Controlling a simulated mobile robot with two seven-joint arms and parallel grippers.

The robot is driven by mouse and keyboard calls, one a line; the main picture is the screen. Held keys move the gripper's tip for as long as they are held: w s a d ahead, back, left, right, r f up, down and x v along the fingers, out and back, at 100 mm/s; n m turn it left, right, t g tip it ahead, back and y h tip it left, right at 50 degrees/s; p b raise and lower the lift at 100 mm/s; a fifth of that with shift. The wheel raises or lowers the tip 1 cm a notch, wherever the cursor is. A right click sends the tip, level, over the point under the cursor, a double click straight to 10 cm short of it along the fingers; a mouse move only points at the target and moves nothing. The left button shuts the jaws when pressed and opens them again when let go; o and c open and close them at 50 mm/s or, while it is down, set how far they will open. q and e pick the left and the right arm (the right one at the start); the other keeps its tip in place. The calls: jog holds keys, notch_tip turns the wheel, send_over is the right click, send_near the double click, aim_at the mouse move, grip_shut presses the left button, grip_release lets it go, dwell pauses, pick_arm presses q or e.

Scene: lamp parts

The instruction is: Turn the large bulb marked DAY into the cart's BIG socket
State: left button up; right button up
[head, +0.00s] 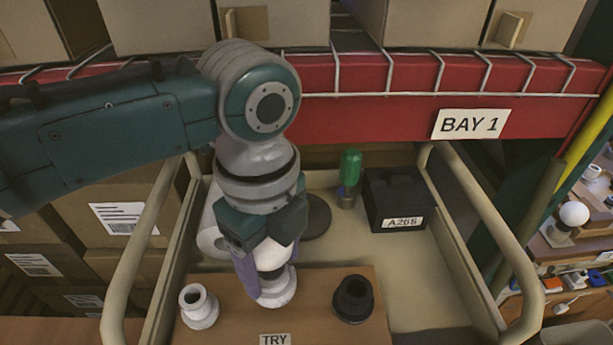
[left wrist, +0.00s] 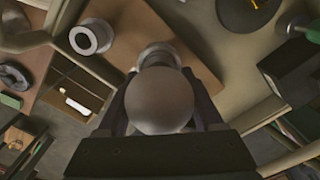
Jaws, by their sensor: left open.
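The large bulb (left wrist: 160,100) is a smooth pale globe that fills the middle of the left wrist view. In the head view only a white part of it (head: 272,258) shows under my left gripper (head: 268,270). The gripper points down with its open fingers on either side of the bulb. The bulb is over the middle white socket (head: 279,293) on the brown board; how deep it sits is hidden. Another white socket (head: 198,307) stands to the left and a dark socket (head: 353,299) to the right. No DAY or BIG marking is readable. My right gripper is not seen.
The board (head: 325,278) carries a TRY label. Cart rails (head: 490,235) flank the tray; a red shelf beam (head: 370,105) crosses behind.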

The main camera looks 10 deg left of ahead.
pick_arm(q)
jog(key=o, duration=0.5)
jog(key=shift+f, duration=0.1)
jog(key=c, duration=0.5)
jog(key=shift+f, duration=0.15)
jog(key=shift+a+m, duration=0.1)
jog(key=shift+m, duration=0.9)
jog(key=m, duration=0.4)
jog(key=shift+s+m, duration=0.1)
jog(key=shift+m, duration=0.3)
